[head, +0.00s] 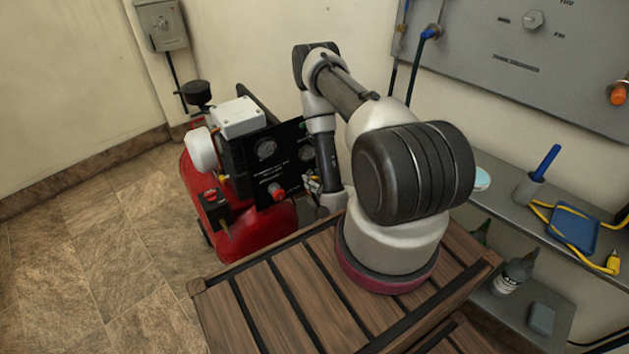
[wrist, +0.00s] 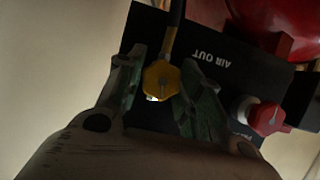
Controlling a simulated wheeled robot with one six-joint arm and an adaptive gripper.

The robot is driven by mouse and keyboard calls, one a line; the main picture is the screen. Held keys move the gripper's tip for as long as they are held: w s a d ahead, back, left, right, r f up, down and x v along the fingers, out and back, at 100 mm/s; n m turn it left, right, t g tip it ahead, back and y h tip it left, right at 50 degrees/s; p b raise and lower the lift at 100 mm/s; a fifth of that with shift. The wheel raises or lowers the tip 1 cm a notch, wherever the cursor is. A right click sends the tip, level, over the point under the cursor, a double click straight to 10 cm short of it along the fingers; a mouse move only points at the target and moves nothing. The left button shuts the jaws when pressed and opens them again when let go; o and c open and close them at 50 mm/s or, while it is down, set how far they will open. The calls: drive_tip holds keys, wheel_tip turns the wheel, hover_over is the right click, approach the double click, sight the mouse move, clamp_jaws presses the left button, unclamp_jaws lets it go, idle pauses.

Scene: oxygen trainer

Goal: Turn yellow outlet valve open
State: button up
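The yellow outlet valve (wrist: 161,82) is a small faceted knob on the black panel (wrist: 222,78), beside the upside-down words "AIR OUT" in the wrist view. A brass stem and dark hose run up from it. My gripper (wrist: 163,70) has its fingers on either side of the knob, with narrow gaps showing, so it looks open around it. Whether a finger touches the knob is hard to tell in the dim light. In the head view my gripper (head: 318,187) is at the right edge of the compressor panel (head: 272,160), and the valve is too small to make out clearly there.
A red knob (wrist: 266,115) sits on the panel right of the valve in the wrist view. The red compressor (head: 255,240) stands on the floor beside the slatted wooden table (head: 265,310). A grey shelf (head: 510,190) holds tools at right. Floor at left is clear.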

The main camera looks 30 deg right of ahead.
drive_tip(key=shift+o, duration=1)
